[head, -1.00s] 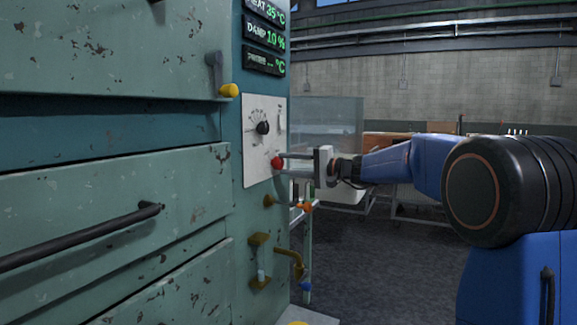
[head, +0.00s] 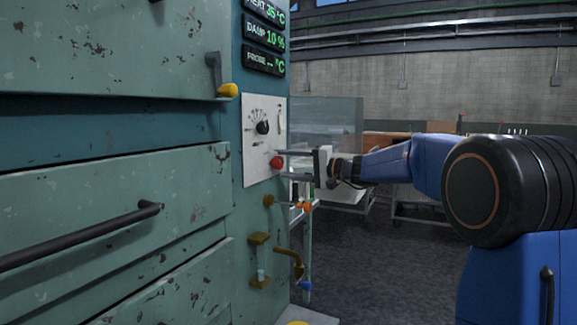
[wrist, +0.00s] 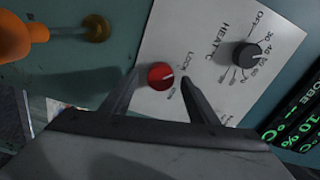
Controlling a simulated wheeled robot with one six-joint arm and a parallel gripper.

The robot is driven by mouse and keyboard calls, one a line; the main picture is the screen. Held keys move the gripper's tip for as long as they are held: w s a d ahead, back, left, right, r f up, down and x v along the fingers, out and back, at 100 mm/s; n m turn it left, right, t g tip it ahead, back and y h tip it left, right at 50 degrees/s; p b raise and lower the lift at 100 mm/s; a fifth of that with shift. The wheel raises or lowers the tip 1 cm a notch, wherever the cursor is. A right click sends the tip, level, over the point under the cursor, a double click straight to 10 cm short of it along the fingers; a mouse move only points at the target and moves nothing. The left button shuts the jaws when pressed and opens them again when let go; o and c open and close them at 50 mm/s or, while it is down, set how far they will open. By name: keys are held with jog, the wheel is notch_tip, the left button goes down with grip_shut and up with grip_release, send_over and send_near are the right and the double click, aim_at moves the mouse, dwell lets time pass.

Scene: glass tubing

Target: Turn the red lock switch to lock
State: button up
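The red lock switch (wrist: 161,76) is a round knob on a white control panel (wrist: 195,50). In the wrist view its pale pointer mark points right, between the printed words LOCK and ON. The knob also shows in the head view (head: 277,162). My gripper (wrist: 159,78) is open, with one finger on each side of the knob and a small gap visible on both sides. In the head view my gripper (head: 280,165) reaches the panel from the right, its fingers above and below the knob. The exact fingertip depth is hard to judge.
A black heat dial (wrist: 246,55) sits near the switch on the panel. An orange-tipped lever (head: 305,207) and a brass valve (head: 290,258) are below.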

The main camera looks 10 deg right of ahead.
jog(key=v, duration=1.7)
jog(key=shift+d, duration=0.2)
jog(key=s+a+f+n+g+h, duration=0.1)
jog(key=s+a+f+g+h, duration=0.3)
jog(key=s+f, duration=0.6)
jog(key=s+a+f+n+g+h, duration=0.15)
jog(key=s+a+f, duration=0.5)
jog(key=s, duration=0.65)
jog(key=s+d+f+n+h, duration=0.1)
jog(key=s+d+f+h, duration=0.3)
jog(key=s+f, duration=0.3)
jog(key=s+d+f+n+h, duration=0.1)
jog(key=s+d+f+h, duration=0.4)
jog(key=s+f, duration=0.3)
jog(key=s+d, duration=0.1)
jog(key=s, duration=0.3)
jog(key=shift+s, duration=0.3)
